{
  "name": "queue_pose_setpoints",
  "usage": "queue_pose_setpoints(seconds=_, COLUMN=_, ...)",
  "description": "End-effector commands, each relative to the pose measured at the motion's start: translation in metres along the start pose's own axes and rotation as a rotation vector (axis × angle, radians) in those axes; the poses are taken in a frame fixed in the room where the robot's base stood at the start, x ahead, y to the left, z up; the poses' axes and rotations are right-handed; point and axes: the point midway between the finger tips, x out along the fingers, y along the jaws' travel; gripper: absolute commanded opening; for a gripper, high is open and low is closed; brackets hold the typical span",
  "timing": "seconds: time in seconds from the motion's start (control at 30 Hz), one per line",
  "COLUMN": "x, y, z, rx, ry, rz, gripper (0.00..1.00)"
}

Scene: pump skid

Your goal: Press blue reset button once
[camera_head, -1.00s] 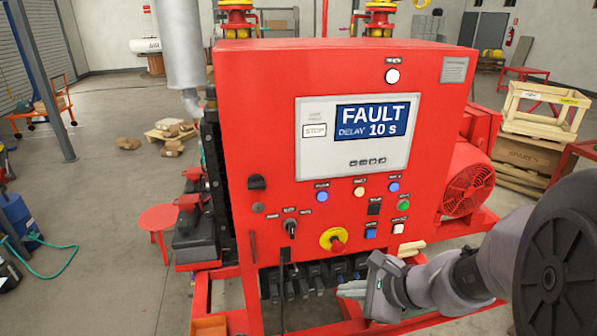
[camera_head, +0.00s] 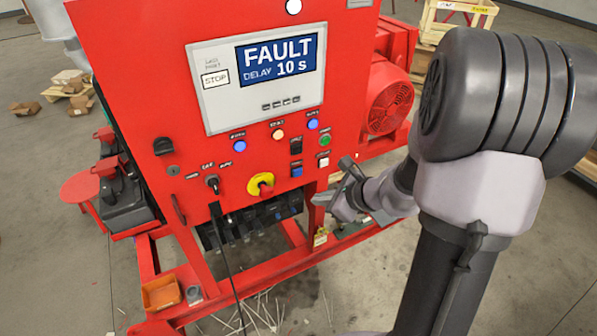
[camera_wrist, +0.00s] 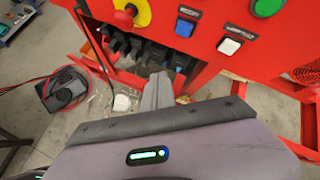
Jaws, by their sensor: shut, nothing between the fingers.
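The red panel carries a square blue button (camera_head: 297,171). Its small label is too small to read in the head view. The blue button (camera_wrist: 185,28) also shows near the top of the wrist view. My gripper (camera_head: 320,199) is shut and empty, below and right of the blue button, in front of the lower panel. In the wrist view the shut fingers (camera_wrist: 158,90) point up the picture, below the blue button and apart from it. The display (camera_head: 281,61) reads "FAULT DELAY 10 s".
A square white button (camera_head: 323,163) sits right of the blue one, with a green button (camera_head: 324,141) above it. A red and yellow emergency stop (camera_head: 261,186) is to the left. Round blue lamps (camera_head: 240,141) sit higher up. A red frame rail (camera_head: 270,272) runs below.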

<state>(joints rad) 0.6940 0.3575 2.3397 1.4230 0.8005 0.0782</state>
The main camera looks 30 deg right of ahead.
Motion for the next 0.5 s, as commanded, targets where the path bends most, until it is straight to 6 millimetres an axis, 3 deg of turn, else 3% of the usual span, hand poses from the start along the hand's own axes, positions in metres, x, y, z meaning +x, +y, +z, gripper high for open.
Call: queue_pose_setpoints(seconds=0.5, x=0.046, y=-0.034, z=0.034, rx=-0.001, ry=-0.001, rz=0.001, gripper=0.00)
